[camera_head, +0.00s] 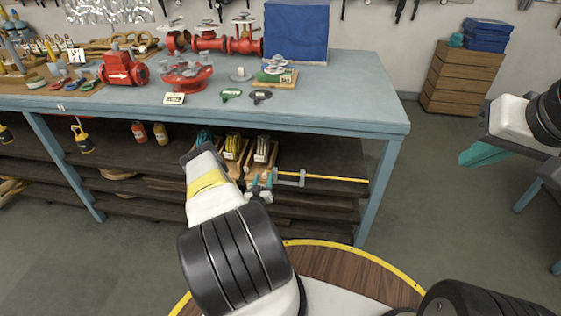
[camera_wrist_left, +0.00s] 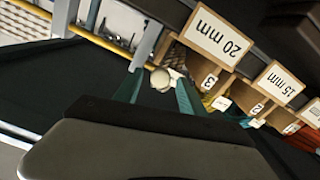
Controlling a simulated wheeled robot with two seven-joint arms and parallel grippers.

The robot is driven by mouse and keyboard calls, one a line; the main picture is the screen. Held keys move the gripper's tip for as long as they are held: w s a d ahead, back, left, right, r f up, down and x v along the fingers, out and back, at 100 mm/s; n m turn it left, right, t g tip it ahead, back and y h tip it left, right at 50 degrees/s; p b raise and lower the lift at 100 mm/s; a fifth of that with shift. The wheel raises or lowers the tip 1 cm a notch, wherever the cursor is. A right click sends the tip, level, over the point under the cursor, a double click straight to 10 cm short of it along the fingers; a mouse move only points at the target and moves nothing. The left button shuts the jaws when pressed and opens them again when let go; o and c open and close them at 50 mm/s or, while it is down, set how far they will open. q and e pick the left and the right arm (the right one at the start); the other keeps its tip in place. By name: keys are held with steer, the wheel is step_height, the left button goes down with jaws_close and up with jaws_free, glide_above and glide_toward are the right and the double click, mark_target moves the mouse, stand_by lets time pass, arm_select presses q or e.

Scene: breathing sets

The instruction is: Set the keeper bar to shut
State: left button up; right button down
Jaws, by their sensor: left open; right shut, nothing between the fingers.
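The keeper bar (camera_head: 335,178) is a thin yellow bar along the front of the under-bench shelf, running right from a grey bracket (camera_head: 289,178). In the left wrist view the yellow bar (camera_wrist_left: 103,37) and grey bracket (camera_wrist_left: 143,42) are at upper left. A round cream knob (camera_wrist_left: 160,79) lies between the teal fingers of my left gripper (camera_wrist_left: 158,92). The fingers are open; I cannot tell whether they touch the knob. In the head view my left gripper (camera_head: 260,186) is at the bracket's left end, partly hidden by my arm. My right gripper (camera_head: 478,154) is shut and empty, right of the bench.
Wooden bins (camera_head: 262,155) stand on the shelf behind my left gripper, with a "20 mm" label (camera_wrist_left: 218,37) close by. The blue bench top (camera_head: 340,100) overhangs the shelf and carries red valves (camera_head: 187,76).

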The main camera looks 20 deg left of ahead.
arm_select(q)
steer(key=shift+w+a, duration=0.1)
steer(key=shift+w, duration=0.2)
jaws_close()
stand_by(1.3)
